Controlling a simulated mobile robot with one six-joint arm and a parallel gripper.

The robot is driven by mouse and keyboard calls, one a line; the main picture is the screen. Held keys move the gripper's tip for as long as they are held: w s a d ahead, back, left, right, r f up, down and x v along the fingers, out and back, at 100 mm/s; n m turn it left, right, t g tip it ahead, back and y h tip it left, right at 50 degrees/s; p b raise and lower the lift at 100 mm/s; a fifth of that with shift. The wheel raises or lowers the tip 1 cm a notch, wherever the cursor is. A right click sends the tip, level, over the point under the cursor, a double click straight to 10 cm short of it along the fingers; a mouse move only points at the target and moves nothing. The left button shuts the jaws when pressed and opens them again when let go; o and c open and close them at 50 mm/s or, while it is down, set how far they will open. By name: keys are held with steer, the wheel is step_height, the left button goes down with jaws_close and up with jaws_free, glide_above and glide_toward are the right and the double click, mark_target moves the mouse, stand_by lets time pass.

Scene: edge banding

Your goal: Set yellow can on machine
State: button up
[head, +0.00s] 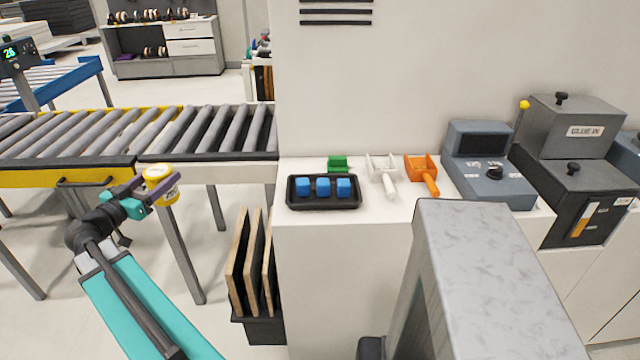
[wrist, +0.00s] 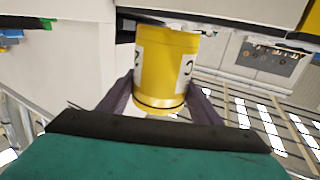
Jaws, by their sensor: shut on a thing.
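The yellow can (head: 163,185) has a white label with dark marks. My gripper (head: 160,190) is shut on it, at the left in the head view, in front of the roller conveyor's near edge. The wrist view shows the can (wrist: 167,68) between my two dark fingers (wrist: 165,100). The machine is the large white cabinet (head: 330,270) in the middle and right of the head view, with a white ledge (head: 300,225). The can is left of this ledge and apart from it.
On the ledge are a black tray (head: 321,204) with blue blocks, a green piece (head: 338,164), white (head: 383,170) and orange (head: 422,172) scoops, and a control box (head: 488,170). Wooden panels (head: 250,262) stand in a rack left of the cabinet. The roller conveyor (head: 130,135) lies behind my gripper.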

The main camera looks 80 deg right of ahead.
steer(key=s+d+r+m+g+y+p, duration=0.1)
steer(key=s+d, duration=0.4)
steer(key=s, duration=0.7)
steer(key=s+d+r+m+g+y, duration=0.2)
steer(key=s+d+r+m+g, duration=0.1)
steer(key=s, duration=0.9)
steer(key=s+d+r+m+g+y+p, duration=0.1)
steer(key=s+d+r+m+g+y, duration=0.1)
steer(key=s+d+r+g, duration=0.2)
steer(key=s+d+r, duration=0.3)
steer(key=s+d, duration=0.1)
steer(key=s, duration=0.4)
steer(key=shift+s+r+g+p, duration=0.15)
steer(key=shift+g+p, duration=0.15)
steer(key=shift+p, duration=0.05)
steer(key=shift+d, duration=0.1)
step_height(320, 180, down, 6)
steer(key=shift+f+p, duration=0.45)
steer(key=shift+f, duration=1.55)
steer(key=shift+f, duration=0.15)
steer(key=o, duration=1.4)
